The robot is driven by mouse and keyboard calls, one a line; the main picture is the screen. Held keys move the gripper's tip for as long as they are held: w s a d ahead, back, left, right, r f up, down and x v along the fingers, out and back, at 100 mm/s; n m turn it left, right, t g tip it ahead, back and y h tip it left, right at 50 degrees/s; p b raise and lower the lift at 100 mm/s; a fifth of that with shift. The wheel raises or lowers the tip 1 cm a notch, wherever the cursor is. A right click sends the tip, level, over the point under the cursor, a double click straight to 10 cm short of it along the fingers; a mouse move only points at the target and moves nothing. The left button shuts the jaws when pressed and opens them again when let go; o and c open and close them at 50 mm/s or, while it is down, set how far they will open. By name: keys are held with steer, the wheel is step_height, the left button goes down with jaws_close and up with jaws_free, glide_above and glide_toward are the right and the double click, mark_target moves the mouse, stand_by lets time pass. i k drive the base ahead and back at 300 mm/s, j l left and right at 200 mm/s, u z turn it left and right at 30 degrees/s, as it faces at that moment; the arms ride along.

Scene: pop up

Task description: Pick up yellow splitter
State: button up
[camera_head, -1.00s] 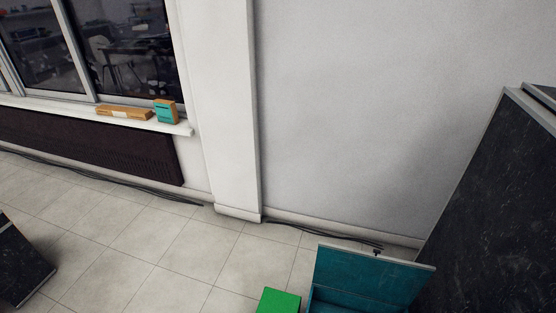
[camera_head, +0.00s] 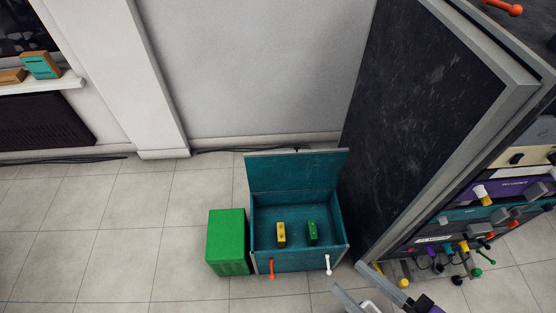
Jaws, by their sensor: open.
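A small yellow block (camera_head: 281,234), which looks like the yellow splitter, stands inside an open teal box (camera_head: 293,172) on the floor. It is in the left half of the box, with a dark mark on its side. A similar green block (camera_head: 312,232) stands to its right, apart from it. The lid of the box is raised at the back.
A green crate (camera_head: 227,240) stands left of the box. A tall black cabinet (camera_head: 425,95) rises close on the right, with a rack of coloured modules and knobs (camera_head: 490,205) beside it. Orange (camera_head: 271,268) and white (camera_head: 328,264) handles are at the box front. Tiled floor (camera_head: 110,240) is clear at left.

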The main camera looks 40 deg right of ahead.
mark_target(280, 234)
steer(key=k+l+z, duration=0.1)
steer(key=k+l, duration=0.5)
steer(key=k, duration=0.15)
